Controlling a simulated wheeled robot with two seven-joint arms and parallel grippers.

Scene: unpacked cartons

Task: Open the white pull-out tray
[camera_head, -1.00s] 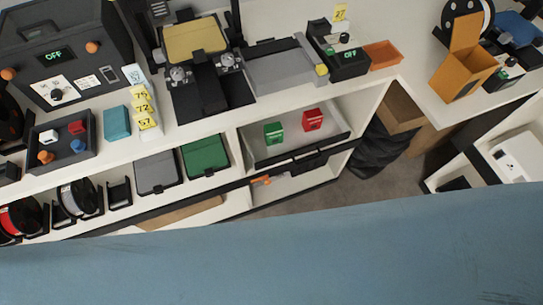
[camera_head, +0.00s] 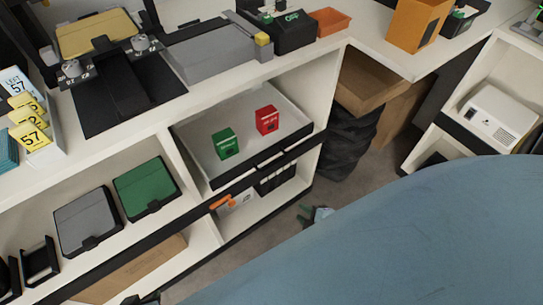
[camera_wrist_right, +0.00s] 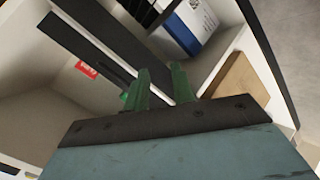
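The white pull-out tray (camera_head: 246,146) sits in the upper shelf opening of the white counter, with a dark front edge. It holds a green box (camera_head: 225,144) and a red box (camera_head: 266,120). My right gripper (camera_head: 307,212) is below and right of the tray in the head view, apart from it. In the right wrist view its two green fingers (camera_wrist_right: 163,82) are spread with nothing between them. The red box (camera_wrist_right: 87,68) shows beyond them. My left gripper (camera_head: 140,299) barely shows at the bottom edge; its fingers are too cut off to judge.
Grey (camera_head: 87,220) and green (camera_head: 146,187) lidded bins stand left of the tray. Below it are an orange-handled item (camera_head: 222,202) and dark boxes. Grey floor lies open in front.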

